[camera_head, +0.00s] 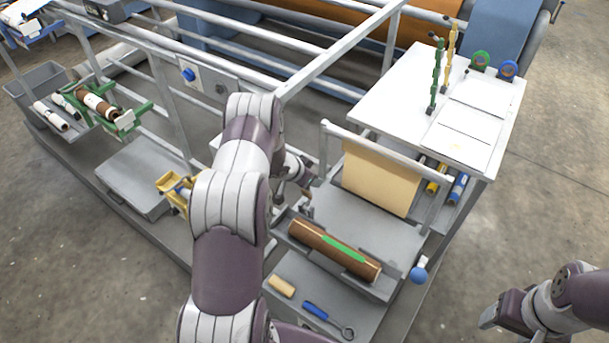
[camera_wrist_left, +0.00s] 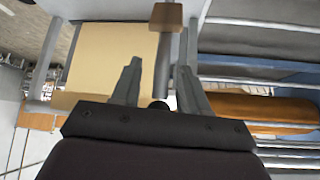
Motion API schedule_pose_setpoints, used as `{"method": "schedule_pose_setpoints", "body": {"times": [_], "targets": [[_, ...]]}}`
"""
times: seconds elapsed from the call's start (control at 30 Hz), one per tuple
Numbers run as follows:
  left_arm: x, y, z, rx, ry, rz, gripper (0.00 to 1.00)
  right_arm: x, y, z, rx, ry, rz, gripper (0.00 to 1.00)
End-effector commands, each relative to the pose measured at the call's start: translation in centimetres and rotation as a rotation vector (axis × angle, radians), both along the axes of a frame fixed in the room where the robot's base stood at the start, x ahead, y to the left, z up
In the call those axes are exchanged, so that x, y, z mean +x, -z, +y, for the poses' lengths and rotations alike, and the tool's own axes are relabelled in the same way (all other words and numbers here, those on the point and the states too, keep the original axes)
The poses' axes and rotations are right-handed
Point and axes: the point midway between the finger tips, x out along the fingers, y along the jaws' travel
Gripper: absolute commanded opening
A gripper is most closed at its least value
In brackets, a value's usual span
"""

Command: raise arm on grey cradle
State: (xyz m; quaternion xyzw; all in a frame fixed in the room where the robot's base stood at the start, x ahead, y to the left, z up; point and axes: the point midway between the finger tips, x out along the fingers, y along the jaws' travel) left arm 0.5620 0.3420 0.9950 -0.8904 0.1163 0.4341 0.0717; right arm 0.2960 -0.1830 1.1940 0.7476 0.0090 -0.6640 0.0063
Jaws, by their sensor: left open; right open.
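The grey cradle (camera_head: 385,287) holds a brown roll (camera_head: 306,238) with a green strip on it. A blue ball (camera_head: 419,275) on a short pale stem stands at its right end; I cannot tell if this is the cradle's arm. My left gripper (camera_head: 304,178) is partly hidden behind my left arm, up and left of the cradle. In the left wrist view its fingers (camera_wrist_left: 160,80) are open. A grey rod (camera_wrist_left: 163,68) with a brown block (camera_wrist_left: 166,16) shows between them; contact is unclear. My right gripper (camera_head: 488,318) is open, low at the right, away from the cradle.
A beige sheet (camera_head: 380,180) hangs from a grey frame behind the cradle. A white table (camera_head: 390,100) stands at the back right. A yellow cradle (camera_head: 171,185) and a green cradle (camera_head: 126,121) are at left.

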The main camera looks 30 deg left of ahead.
Motion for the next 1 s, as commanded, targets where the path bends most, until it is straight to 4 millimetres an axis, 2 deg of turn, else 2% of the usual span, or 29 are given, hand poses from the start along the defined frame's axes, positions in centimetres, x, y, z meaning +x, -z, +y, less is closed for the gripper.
{"method": "schedule_pose_setpoints", "body": {"times": [0.2, 0.5, 0.63, 0.9, 0.97, 1.0], "targets": [[-2.5, -3.3, 0.7, 0.0, -0.001, -0.001, 0.44, 0.0, 1.0, 0.0, 0.0, 0.0, 0.0, 0.64], [-6.2, -8.1, 1.6, -0.001, -0.001, 0.004, 0.44, 0.0, 1.2, 0.0, 0.0, 0.0, 0.0, 0.64], [-7.0, -9.0, 1.7, -0.002, 0.001, 0.006, 0.44, 0.0, 1.1, 0.0, 0.0, 0.0, 0.0, 0.64], [-7.1, -9.1, 1.7, -0.002, 0.0, 0.007, 0.44, 0.0, 1.1, 0.0, 0.0, 0.0, 0.0, 0.64], [-7.2, -8.9, 1.9, -0.002, -0.003, 0.007, 0.24, 0.0, 1.3, 0.0, 0.0, 0.0, 0.0, 0.64], [-7.3, -8.7, 2.4, 0.0, -0.014, 0.003, 0.11, 0.0, 1.8, 0.0, 0.0, 0.0, 0.0, 0.64]]}}
